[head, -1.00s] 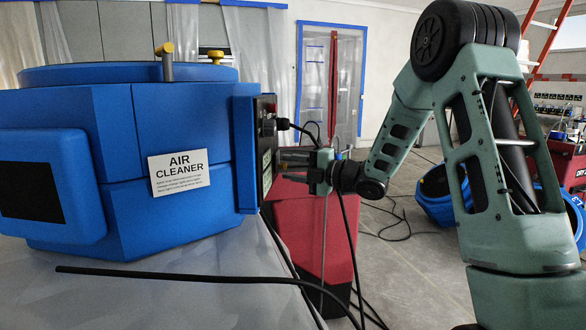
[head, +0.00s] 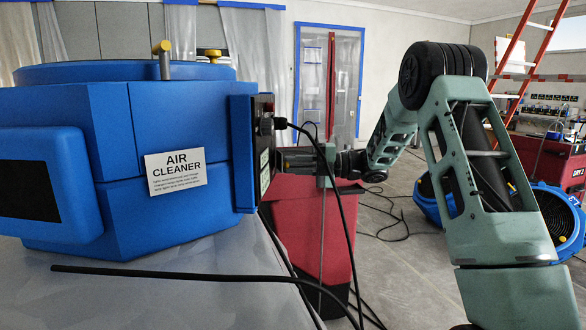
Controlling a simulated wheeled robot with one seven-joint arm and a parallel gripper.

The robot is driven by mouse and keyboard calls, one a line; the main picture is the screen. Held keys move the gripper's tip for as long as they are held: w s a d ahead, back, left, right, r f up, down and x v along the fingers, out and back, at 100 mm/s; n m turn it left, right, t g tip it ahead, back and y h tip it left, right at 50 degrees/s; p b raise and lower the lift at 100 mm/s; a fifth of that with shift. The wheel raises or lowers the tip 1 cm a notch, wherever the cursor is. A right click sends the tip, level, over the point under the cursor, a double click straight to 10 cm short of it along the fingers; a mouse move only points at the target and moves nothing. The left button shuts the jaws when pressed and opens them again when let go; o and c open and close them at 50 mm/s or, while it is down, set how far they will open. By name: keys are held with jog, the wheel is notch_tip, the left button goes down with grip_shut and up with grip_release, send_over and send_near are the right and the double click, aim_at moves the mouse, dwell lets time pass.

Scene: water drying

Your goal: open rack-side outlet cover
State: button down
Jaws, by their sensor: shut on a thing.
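The blue air cleaner (head: 100,200) stands at the left, with a dark control panel (head: 265,150) on its right side, seen nearly edge-on. A black plug with a cord (head: 281,123) sits in the upper part of the panel. My gripper (head: 281,158) is at the panel's face, below the plug, reaching in from the right. It is shut on a small part there, which I take to be the outlet cover. The cover's shape and how far it stands open cannot be made out, as the panel edge and the gripper hide it.
The black cord (head: 345,210) hangs down close to my gripper. A red case (head: 315,230) stands below it. A blue fan (head: 555,220), a red ladder (head: 505,80) and loose floor cables are at the right.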

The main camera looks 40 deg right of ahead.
jog(key=shift+w+d+n+g+y+p, duration=0.55)
jog(key=shift+n+g, duration=0.7)
jog(key=shift+g, duration=0.6)
jog(key=shift+w+d+n+g+y+p, duration=0.35)
jog(key=shift+n+g+y+p, duration=0.35)
jog(key=shift+n+g, duration=0.85)
jog(key=shift+w+d+n+g+y+p, duration=0.35)
jog(key=shift+w+n+g+y+p, duration=0.45)
jog(key=shift+g, duration=1.3)
jog(key=shift+s+n+g, duration=0.25)
jog(key=shift+n+g, duration=0.05)
jog(key=shift+n, duration=0.1)
jog(key=c, duration=1.3)
grip_release()
